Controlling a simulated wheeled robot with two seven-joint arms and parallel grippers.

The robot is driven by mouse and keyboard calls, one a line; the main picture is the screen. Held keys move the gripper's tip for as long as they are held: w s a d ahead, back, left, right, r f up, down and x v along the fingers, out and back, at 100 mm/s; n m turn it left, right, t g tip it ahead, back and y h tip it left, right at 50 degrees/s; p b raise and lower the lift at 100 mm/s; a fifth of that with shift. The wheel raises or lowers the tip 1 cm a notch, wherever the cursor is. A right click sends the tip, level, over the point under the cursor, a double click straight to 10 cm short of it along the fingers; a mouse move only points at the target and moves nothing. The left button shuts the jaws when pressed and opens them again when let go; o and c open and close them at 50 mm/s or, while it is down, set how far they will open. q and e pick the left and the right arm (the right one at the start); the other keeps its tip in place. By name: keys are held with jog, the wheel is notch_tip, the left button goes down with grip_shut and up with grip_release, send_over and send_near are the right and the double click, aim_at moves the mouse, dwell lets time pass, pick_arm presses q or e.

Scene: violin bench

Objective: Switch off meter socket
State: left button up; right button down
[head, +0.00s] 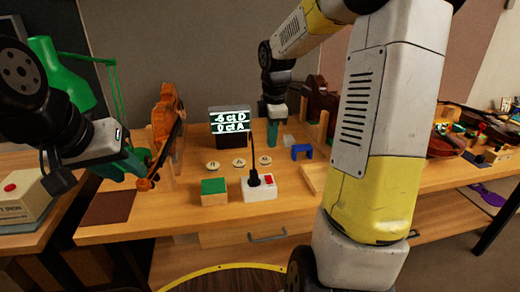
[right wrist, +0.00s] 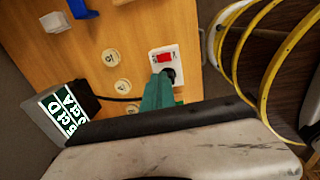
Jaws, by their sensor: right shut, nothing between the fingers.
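The meter socket (head: 259,193) is a white block near the bench's front edge, with a red switch (head: 269,181) on its right part and a black plug on its left. It also shows in the right wrist view (right wrist: 154,53), with the red switch clear and the plug (right wrist: 169,73) partly behind my fingers. The lit meter (head: 231,126) reads "-6 ct D" and "0 ct A". My right gripper (head: 272,132) is shut and empty above the bench, behind the socket and apart from it. My left gripper (head: 136,163) is beside the orange violin; its jaw opening is unclear.
A green-topped box (head: 213,191) stands left of the socket. Several round labelled discs (head: 239,163) lie behind it. A blue stand (head: 302,151) is to the right. The violin (head: 165,120) stands at the left. A black cord runs from the plug to the meter.

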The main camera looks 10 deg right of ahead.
aim_at(269, 177)
jog(key=f, duration=0.4)
jog(key=w+f, duration=0.1)
jog(key=f, duration=0.8)
jog(key=shift+w, duration=0.3)
